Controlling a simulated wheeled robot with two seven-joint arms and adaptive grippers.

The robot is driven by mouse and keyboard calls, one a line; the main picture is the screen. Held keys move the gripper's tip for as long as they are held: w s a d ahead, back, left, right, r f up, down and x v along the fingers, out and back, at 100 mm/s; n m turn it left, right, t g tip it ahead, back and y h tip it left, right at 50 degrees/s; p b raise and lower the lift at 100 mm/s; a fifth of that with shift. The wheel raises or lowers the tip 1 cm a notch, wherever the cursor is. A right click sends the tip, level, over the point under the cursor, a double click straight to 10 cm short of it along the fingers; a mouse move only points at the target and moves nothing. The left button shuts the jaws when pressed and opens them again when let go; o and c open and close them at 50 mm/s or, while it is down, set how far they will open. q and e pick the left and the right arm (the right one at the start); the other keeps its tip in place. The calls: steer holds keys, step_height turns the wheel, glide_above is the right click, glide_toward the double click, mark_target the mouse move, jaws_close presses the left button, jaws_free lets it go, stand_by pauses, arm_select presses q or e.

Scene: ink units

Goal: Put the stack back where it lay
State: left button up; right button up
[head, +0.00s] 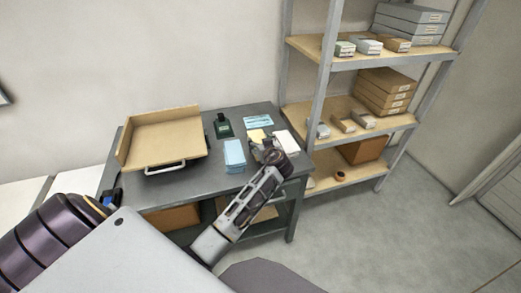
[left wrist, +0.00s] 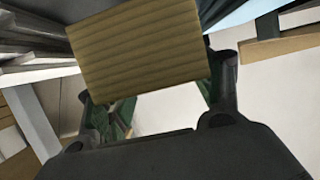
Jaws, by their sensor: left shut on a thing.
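My left gripper (head: 268,152) is over the right part of the grey table (head: 215,180). In the left wrist view the gripper (left wrist: 165,88) is shut on a tan, ribbed stack (left wrist: 140,50), which hides part of the fingers. In the head view a pale yellow piece (head: 256,135) shows at the gripper's far side; I cannot tell whether it is the held stack. A light blue stack (head: 234,154) stands left of the gripper, and a white stack (head: 287,141) is close on its right. The underside of the held stack is hidden. My right gripper is not in view.
A wooden tray (head: 160,137) with a white handle takes up the table's left part. A dark green stamp-like object (head: 222,127) and a flat blue sheet (head: 258,120) lie at the back. A shelf rack (head: 345,108) with boxes stands close on the right.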

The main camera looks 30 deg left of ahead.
arm_select(q)
steer(key=shift+f, duration=1.75)
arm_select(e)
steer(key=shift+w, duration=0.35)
arm_select(q)
steer(key=shift+f, duration=0.1)
steer(key=o, duration=1.2)
steer(key=shift+o, duration=0.9)
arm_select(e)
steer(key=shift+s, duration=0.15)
arm_select(q)
steer(key=v, duration=1)
steer(key=shift+s+d+b, duration=0.25)
steer(key=shift+s+b, duration=0.05)
steer(key=shift+s+d+r, duration=0.4)
steer(key=shift+d, duration=0.1)
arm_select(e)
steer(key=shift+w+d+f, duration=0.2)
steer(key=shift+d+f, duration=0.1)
